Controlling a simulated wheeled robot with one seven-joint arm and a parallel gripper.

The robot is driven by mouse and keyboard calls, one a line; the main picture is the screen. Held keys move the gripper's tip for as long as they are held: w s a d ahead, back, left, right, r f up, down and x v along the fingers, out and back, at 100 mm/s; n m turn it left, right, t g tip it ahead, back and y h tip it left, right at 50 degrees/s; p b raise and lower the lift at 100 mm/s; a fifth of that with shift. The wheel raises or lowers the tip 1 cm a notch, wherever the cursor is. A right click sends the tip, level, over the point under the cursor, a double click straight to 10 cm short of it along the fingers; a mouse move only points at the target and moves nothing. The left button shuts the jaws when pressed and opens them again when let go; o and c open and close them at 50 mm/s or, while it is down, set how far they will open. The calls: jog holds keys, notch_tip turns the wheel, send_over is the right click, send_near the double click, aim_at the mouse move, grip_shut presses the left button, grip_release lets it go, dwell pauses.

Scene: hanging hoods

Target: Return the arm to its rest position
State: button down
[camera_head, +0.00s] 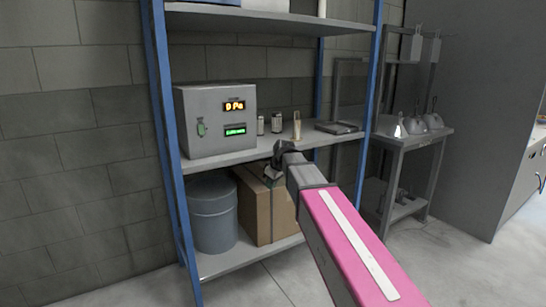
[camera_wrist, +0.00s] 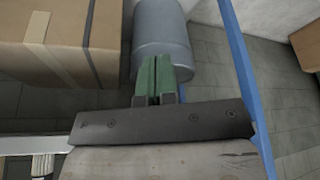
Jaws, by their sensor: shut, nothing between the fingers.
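My arm, pink with a white stripe, reaches from the lower right of the head view toward the shelf unit. My gripper (camera_head: 283,150) is at its far end, in front of the middle shelf's front edge. In the wrist view the green fingertips of my gripper (camera_wrist: 153,75) are pressed together, with nothing between them. The grey drum and the cardboard box show beyond the fingers in that view. In the head view the fingers are small and partly hidden by the wrist.
The blue-posted shelf unit (camera_head: 168,130) carries a grey box with displays (camera_head: 215,120) and small items. A grey drum (camera_head: 212,213) and a cardboard box (camera_head: 262,205) stand on its bottom shelf. A side table (camera_head: 412,138) is at right. Floor at front left is clear.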

jog(key=s+d+f+m+g+h, duration=0.1)
jog(key=s+d+f+m, duration=0.4)
jog(key=s+d+f, duration=0.5)
jog(key=s+d+f+m+g+h, duration=0.1)
jog(key=s+d+f+m+h, duration=0.1)
jog(key=s+d+f+m, duration=0.4)
jog(key=s+d+f, duration=0.4)
jog(key=s+f, duration=0.1)
jog(key=f, duration=0.4)
jog(key=shift+s, duration=0.3)
